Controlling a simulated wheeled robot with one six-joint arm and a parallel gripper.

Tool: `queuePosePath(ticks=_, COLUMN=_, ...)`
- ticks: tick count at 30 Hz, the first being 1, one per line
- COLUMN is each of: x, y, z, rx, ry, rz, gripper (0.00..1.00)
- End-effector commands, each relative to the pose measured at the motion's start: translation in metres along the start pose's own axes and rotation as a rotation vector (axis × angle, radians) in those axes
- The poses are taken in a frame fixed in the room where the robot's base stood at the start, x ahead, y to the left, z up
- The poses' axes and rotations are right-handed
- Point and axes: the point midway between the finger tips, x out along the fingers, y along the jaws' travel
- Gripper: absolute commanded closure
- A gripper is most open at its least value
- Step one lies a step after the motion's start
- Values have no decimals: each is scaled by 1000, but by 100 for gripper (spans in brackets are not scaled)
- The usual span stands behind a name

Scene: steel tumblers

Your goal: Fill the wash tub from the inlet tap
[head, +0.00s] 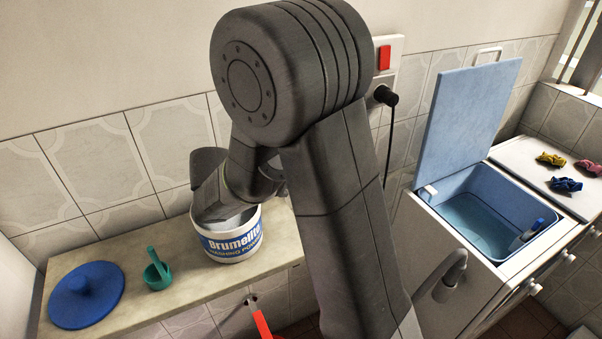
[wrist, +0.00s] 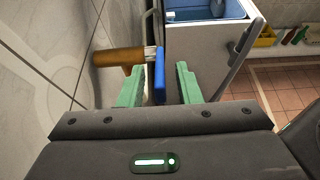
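The wash tub (head: 490,205) is a blue basin in a white cabinet at the right of the head view, with its lid standing open. Its floor looks teal; I cannot tell how much water is in it. In the wrist view, a brass-coloured tap body (wrist: 115,57) comes off the tiled wall and carries a flat blue lever (wrist: 160,80). My gripper (wrist: 159,82) has its two green fingers apart, one on each side of the lever, with gaps visible. In the head view, my arm hides the gripper and this tap. The tub's edge also shows in the wrist view (wrist: 210,14).
A washing powder bucket (head: 232,240), a green scoop (head: 157,272) and a blue lid (head: 86,294) are on the shelf at left. A grey hose (head: 450,277) stands before the tub cabinet. A red handle (head: 262,325) shows below the shelf. Coloured cloths (head: 566,184) lie right.

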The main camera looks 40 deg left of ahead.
Motion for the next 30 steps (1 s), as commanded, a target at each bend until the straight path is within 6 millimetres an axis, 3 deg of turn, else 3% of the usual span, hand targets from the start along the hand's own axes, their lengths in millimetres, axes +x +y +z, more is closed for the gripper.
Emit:
queuePosePath(ticks=8, x=-3, y=0, z=7, rx=2, ry=1, rz=1, gripper=69)
queuePosePath(ticks=21, x=-34, y=0, z=78, rx=4, ry=2, rz=2, gripper=69)
queuePosePath(ticks=30, x=-40, y=0, z=92, rx=0, ry=0, rz=0, gripper=69)
